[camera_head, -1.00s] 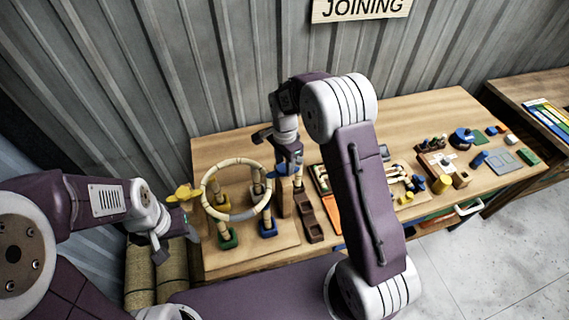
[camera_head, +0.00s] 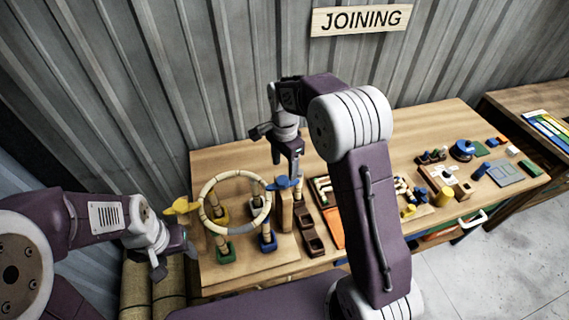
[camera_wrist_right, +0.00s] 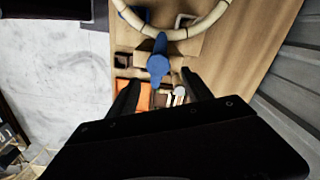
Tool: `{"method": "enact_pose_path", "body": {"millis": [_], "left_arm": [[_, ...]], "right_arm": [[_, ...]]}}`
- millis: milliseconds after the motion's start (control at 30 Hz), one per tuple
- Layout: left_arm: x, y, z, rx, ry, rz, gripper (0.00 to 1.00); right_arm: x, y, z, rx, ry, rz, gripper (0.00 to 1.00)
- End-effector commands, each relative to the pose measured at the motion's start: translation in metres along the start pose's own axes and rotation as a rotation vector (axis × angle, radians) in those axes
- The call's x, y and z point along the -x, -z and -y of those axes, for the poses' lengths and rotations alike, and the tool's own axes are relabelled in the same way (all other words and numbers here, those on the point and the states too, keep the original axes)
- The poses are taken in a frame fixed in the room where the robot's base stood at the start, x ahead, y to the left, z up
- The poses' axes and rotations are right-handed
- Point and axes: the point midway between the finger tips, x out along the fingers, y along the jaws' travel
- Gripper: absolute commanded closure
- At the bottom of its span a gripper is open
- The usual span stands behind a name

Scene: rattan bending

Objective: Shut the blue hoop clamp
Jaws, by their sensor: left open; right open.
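The blue hoop clamp (camera_head: 283,183) sits on a wooden post (camera_head: 287,212) at the right side of the rattan hoop (camera_head: 205,205). In the right wrist view the blue clamp (camera_wrist_right: 158,65) shows at the hoop's rim, its narrow end by the rim. I cannot tell exactly how far it is closed. My right gripper (camera_head: 292,168) is open and empty, just behind the clamp. Its fingers in the wrist view (camera_wrist_right: 160,92) stand either side of the clamp's line, with the clamp beyond the tips. My left gripper (camera_head: 178,255) is open and empty at the board's left edge.
A yellow clamp (camera_head: 181,206) is at the hoop's left. Posts with green (camera_head: 226,252) and blue (camera_head: 268,242) bases stand under the hoop. Dark brown bins (camera_head: 313,242) stand to the right. Small parts crowd the table's right side. The table behind the hoop is clear.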

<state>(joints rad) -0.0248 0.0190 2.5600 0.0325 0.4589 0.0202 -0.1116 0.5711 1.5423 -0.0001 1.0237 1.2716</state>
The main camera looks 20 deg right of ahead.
Motion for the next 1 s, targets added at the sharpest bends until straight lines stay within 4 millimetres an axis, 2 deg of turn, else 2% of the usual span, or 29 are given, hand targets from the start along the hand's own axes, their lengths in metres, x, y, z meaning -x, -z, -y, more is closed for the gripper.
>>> {"method": "enact_pose_path", "body": {"millis": [133, 267, 767, 867, 900, 933, 1000], "left_arm": [[-0.009, -0.001, 0.0, 0.0, 0.0, 0.0, 0.41], [-0.01, -0.001, 0.0, 0.0, 0.0, 0.0, 0.41], [-0.011, -0.001, 0.0, 0.0, 0.0, 0.0, 0.41], [-0.031, -0.003, 0.001, 0.0, 0.0, 0.0, 0.41], [-0.044, -0.004, 0.001, 0.0, 0.0, 0.0, 0.41], [-0.055, -0.006, 0.001, 0.0, 0.0, 0.0, 0.41], [-0.079, -0.008, 0.002, 0.0, 0.0, 0.0, 0.41]], "right_arm": [[0.026, 0.001, 0.001, 0.0, 0.004, -0.001, 0.41], [0.038, 0.0, 0.0, -0.001, 0.002, -0.001, 0.41], [0.037, 0.001, 0.0, -0.001, -0.001, 0.0, 0.41], [0.029, 0.005, 0.0, -0.01, 0.025, -0.008, 0.41], [0.025, 0.007, -0.003, -0.017, 0.041, -0.013, 0.41], [0.018, 0.007, -0.012, -0.024, 0.038, -0.012, 0.41], [-0.007, 0.002, -0.042, -0.035, 0.012, -0.002, 0.41]]}}
